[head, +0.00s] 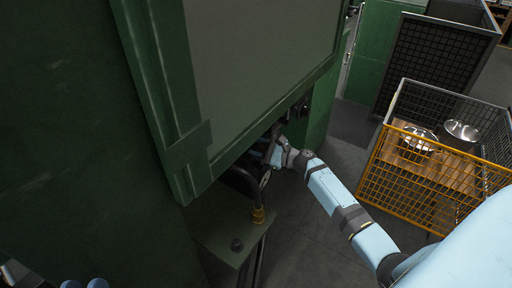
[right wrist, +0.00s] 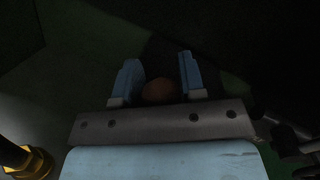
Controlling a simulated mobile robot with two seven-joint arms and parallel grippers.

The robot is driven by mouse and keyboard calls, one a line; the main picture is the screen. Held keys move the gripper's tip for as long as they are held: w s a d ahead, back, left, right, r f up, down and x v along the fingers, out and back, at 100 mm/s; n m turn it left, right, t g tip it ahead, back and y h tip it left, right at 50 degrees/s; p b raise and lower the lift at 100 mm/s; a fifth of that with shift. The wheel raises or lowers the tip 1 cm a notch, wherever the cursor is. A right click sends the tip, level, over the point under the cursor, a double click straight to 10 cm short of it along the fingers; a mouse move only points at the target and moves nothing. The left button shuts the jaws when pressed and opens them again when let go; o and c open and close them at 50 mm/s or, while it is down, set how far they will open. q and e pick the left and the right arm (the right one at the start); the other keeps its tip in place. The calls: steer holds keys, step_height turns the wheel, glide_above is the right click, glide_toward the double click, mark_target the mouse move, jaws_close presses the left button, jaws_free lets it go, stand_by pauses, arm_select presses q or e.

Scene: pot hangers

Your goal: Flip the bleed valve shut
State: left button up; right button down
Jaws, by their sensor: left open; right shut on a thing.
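My right gripper (head: 274,156) reaches under the lower edge of the green cabinet, and its fingertips are mostly hidden there in the head view. In the right wrist view its two blue fingers (right wrist: 160,80) stand on either side of a dull brown, rounded part (right wrist: 160,92). This part appears to belong to the bleed valve, and the gripper is shut on it. The picture is too dark to show the valve's lever or its angle. My left gripper (head: 84,284) shows only as two blue tips at the bottom left edge, open and away from the valve.
The green cabinet (head: 180,110) overhangs the work spot. A yellow-railed mesh crate (head: 410,185) with metal lids stands at the right. Dark floor lies between.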

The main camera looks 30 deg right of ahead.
arm_select(q)
steer(key=shift+w+r, duration=0.15)
arm_select(e)
steer(key=shift+d, duration=0.3)
steer(key=c, duration=0.8)
jaws_free()
steer(key=shift+c, duration=0.2)
steer(key=shift+o, duration=0.7)
steer(key=shift+f, duration=0.15)
arm_select(q)
steer(key=shift+w+r, duration=0.1)
steer(key=shift+r, duration=0.05)
arm_select(e)
steer(key=shift+a, duration=0.1)
steer(key=shift+s, duration=0.2)
arm_select(q)
steer(key=r+p, duration=0.1)
steer(key=r+t, duration=0.1)
steer(key=r+p, duration=0.1)
steer(key=shift+s+a+r+t+p, duration=0.15)
steer(key=shift+s+r+t+p, duration=0.1)
steer(key=shift+t+p, duration=0.1)
arm_select(e)
steer(key=v, duration=1.3)
steer(key=shift+d, duration=0.25)
arm_select(q)
steer(key=shift+s, duration=0.1)
arm_select(e)
steer(key=shift+s, duration=0.2)
